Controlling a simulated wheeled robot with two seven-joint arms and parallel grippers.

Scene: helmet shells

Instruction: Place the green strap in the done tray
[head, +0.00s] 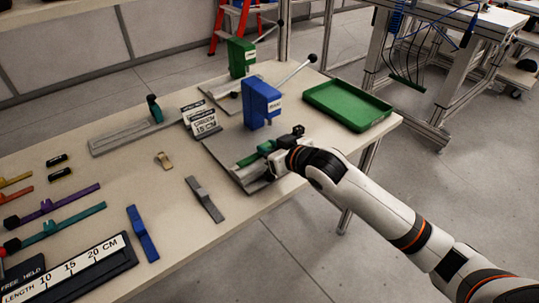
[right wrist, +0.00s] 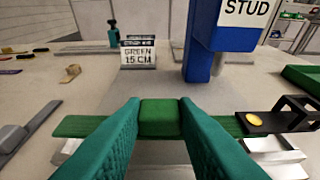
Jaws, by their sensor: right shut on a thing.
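The green strap (head: 249,158) is at the grey fixture in front of the blue press in the head view. In the right wrist view the green strap (right wrist: 85,126) runs left to right across the picture. My right gripper (right wrist: 160,108) is shut on the raised green block at its middle, with one teal finger on each side. It also shows in the head view (head: 268,160), partly hidden by its own wrist. I cannot tell whether the strap touches the fixture. A green tray (head: 348,104), likely the done tray, lies empty at the table's right end. My left gripper is out of view.
The blue press (head: 262,100), marked STUD, stands just behind the strap. A black holder with a gold disc (right wrist: 254,119) is at the strap's right end. A sign (right wrist: 138,53) reads GREEN 15 CM. Other straps (head: 205,198) lie left. A green press (head: 241,57) stands farther back.

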